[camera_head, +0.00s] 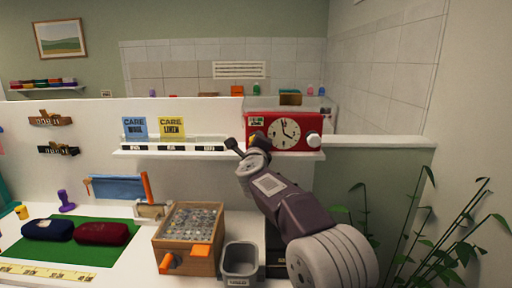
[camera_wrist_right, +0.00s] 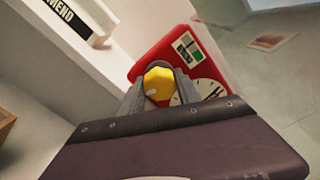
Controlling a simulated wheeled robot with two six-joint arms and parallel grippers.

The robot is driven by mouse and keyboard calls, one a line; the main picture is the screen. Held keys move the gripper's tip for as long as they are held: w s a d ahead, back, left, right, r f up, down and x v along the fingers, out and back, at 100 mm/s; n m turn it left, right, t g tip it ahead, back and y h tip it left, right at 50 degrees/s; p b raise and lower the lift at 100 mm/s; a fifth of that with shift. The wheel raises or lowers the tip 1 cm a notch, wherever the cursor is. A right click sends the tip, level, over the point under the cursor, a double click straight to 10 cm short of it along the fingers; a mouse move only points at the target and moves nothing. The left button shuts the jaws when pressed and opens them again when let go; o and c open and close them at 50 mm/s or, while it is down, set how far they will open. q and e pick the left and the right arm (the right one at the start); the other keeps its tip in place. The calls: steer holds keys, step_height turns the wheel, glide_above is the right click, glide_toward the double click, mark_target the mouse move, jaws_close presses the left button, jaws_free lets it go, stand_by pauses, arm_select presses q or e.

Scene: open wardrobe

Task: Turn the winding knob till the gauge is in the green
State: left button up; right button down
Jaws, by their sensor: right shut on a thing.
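A red clock box (camera_head: 286,131) with a white dial stands on the white wall shelf. Its small gauge (camera_head: 256,121), with green and white areas, is at the upper left of the front and also shows in the right wrist view (camera_wrist_right: 187,47). The pointer's place on the gauge is too small to tell. The yellow winding knob (camera_wrist_right: 158,82) is below the gauge, and my right gripper (camera_wrist_right: 159,92) is shut on it, one finger on each side. In the head view my right gripper (camera_head: 250,144) largely hides the knob. My left gripper is not in view.
A white knob (camera_head: 313,140) sits at the box's right side. Blue (camera_head: 134,127) and yellow (camera_head: 171,127) care cards stand left on the shelf (camera_head: 135,153). Below are a wooden box (camera_head: 187,238) and a grey bin (camera_head: 240,260). A plant (camera_head: 440,235) is at the right.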

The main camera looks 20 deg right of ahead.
steer(key=m+b, duration=0.1)
steer(key=m, duration=0.3)
steer(key=shift+f, duration=0.2)
steer(key=shift+m+b, duration=0.85)
steer(key=shift+m, duration=1.15)
steer(key=c, duration=0.9)
jaws_free()
steer(key=shift+r, duration=0.1)
steer(key=shift+o, duration=0.2)
steer(key=b+v, duration=0.2)
steer(key=v, duration=0.7)
steer(key=shift+b, duration=0.4)
